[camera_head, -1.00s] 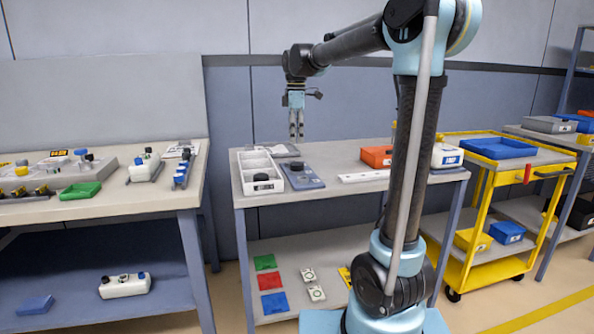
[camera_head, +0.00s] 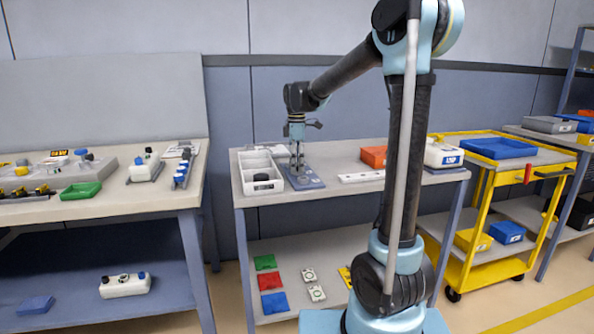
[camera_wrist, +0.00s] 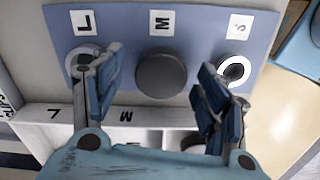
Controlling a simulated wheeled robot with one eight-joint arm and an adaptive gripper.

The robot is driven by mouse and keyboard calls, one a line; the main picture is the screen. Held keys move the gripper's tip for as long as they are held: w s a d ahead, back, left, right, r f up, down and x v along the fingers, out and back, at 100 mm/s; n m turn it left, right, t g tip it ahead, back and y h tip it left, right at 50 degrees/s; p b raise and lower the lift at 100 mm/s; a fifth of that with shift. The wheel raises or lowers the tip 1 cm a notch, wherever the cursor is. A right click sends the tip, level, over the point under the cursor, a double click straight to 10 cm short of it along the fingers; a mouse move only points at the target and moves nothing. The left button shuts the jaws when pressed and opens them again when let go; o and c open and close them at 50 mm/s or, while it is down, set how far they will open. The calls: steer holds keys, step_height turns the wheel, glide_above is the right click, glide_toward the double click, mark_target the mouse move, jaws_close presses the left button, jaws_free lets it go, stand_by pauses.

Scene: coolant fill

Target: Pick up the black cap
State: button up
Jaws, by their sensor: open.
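The black cap (camera_wrist: 162,75) is a round dark disc at the M spot of a blue plate (camera_wrist: 120,30), in the middle of the wrist view. The plate also shows on the bench in the head view (camera_head: 312,184), where my gripper hides the cap. My gripper (camera_wrist: 158,72) is open, pointing down, with one finger on each side of the cap and a gap on both sides. In the head view my gripper (camera_head: 297,168) is low over the plate. Whether the fingertips reach down to the cap's sides is hard to tell.
A white compartment tray (camera_head: 250,188) stands left of the plate, with a dark round piece (camera_head: 262,178) in its front. A white ring (camera_wrist: 234,70) lies at the S spot; the left finger partly covers the L spot. An orange box (camera_head: 374,156) stands farther right on the bench.

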steer(key=shift+f, duration=0.1)
steer(key=shift+c, duration=0.2)
steer(key=c, duration=1)
